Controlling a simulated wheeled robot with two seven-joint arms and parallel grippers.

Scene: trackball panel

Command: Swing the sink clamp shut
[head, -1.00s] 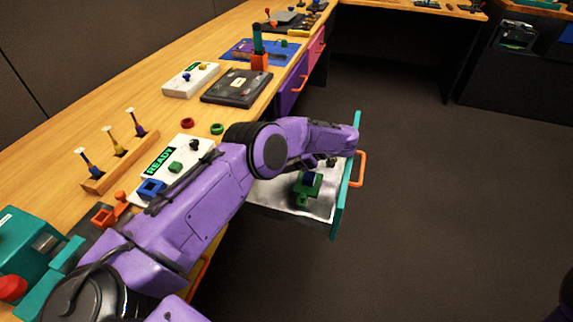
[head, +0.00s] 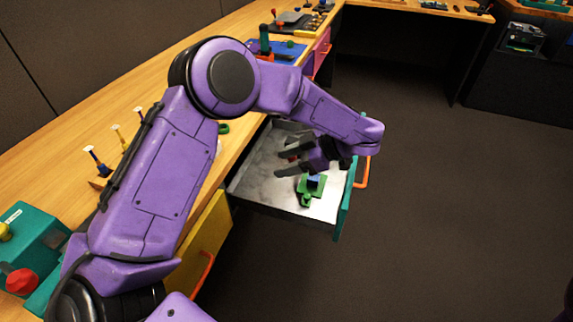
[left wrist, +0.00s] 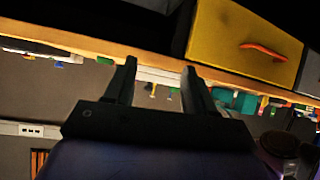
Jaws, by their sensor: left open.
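The fixture is not seen there. My right gripper is not in view.
The drawer (head: 245,180) has a teal front with an orange handle (head: 362,171). A yellow drawer (head: 203,240) is beside it. My left arm hides much of the wooden bench (head: 140,75). A teal machine with a red knob (head: 22,281) stands at lower left. Open floor lies right.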

